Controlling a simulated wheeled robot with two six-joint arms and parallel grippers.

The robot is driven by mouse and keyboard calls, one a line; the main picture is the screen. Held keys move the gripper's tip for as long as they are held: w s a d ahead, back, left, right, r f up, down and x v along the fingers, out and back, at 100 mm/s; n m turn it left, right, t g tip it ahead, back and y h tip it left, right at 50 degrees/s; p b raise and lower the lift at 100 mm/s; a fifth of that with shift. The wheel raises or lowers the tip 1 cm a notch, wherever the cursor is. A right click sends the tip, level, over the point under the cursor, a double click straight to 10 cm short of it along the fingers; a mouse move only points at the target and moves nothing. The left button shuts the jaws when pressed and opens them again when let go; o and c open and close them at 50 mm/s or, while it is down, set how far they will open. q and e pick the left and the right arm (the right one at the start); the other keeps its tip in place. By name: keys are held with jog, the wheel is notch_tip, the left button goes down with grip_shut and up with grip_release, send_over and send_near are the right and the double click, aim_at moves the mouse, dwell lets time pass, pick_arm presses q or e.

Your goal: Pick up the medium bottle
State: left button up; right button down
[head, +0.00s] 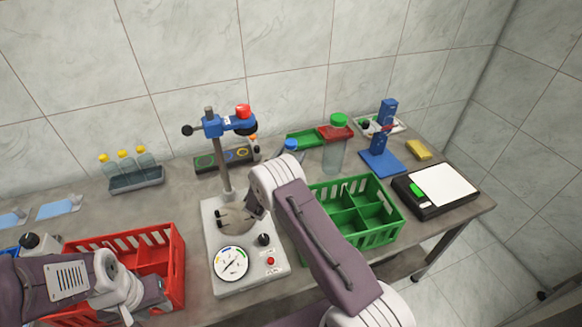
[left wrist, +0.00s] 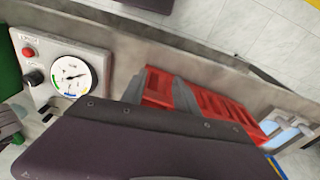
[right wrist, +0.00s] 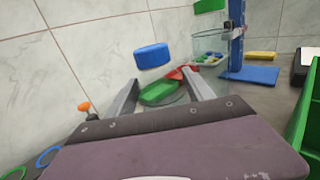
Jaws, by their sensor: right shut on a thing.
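A bottle with a blue cap (head: 290,145) stands out behind my right wrist in the head view; its body is mostly hidden by my arm. In the right wrist view the blue cap (right wrist: 152,56) shows upright above and between the fingers of my right gripper (right wrist: 163,88). The gripper is shut on this bottle, whose clear body is hard to make out. My left gripper (left wrist: 160,90) is open and empty, over the red crate (head: 174,240) at the front left.
A capping stand with a gauge (head: 231,263) is at the centre. A green crate (head: 385,235) is right of my right arm. A large green-capped bottle (head: 334,155), a blue stand (head: 380,160) and a scale (head: 445,185) are further right. A rack of yellow-capped bottles (head: 136,181) is back left.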

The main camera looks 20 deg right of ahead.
aim_at(290, 147)
jog(key=r, duration=0.4)
jog(key=shift+d+r, duration=0.25)
jog(key=s+d+r+b, duration=0.1)
jog(key=s+d+r, duration=0.4)
jog(key=d, duration=0.5)
jog(key=shift+r, duration=0.75)
